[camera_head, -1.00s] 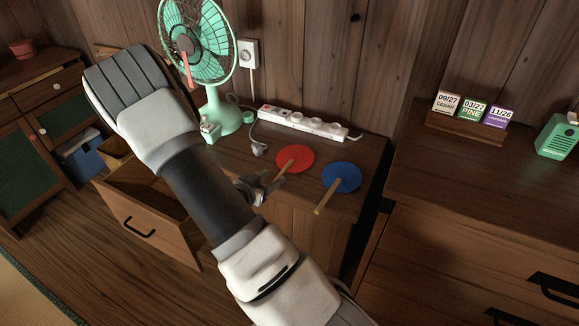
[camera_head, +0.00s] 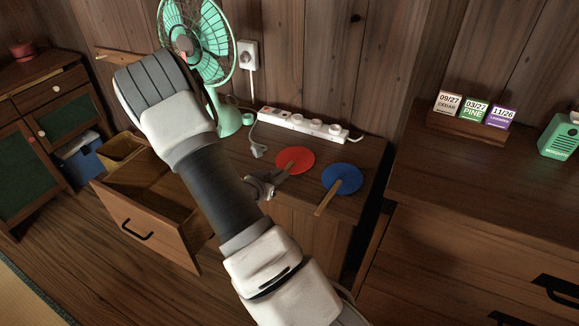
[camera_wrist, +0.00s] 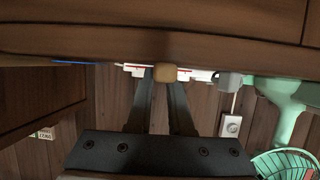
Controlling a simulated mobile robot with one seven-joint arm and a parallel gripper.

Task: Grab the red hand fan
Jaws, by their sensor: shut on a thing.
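The red hand fan (camera_head: 295,160) lies on the low cabinet's top, its round red face showing and its wooden handle pointing toward the front left. My gripper (camera_head: 268,184) is at the end of that handle, at the cabinet's front edge, shut on it. In the wrist view the butt of the wooden handle (camera_wrist: 165,72) shows between my two dark fingers (camera_wrist: 163,95). The red face is hidden there behind the cabinet edge.
A blue hand fan (camera_head: 342,178) lies just right of the red one. A white power strip (camera_head: 303,125) and a green electric fan (camera_head: 222,115) stand behind. An open drawer (camera_head: 150,226) juts out at the left. A taller cabinet (camera_head: 480,200) stands at the right.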

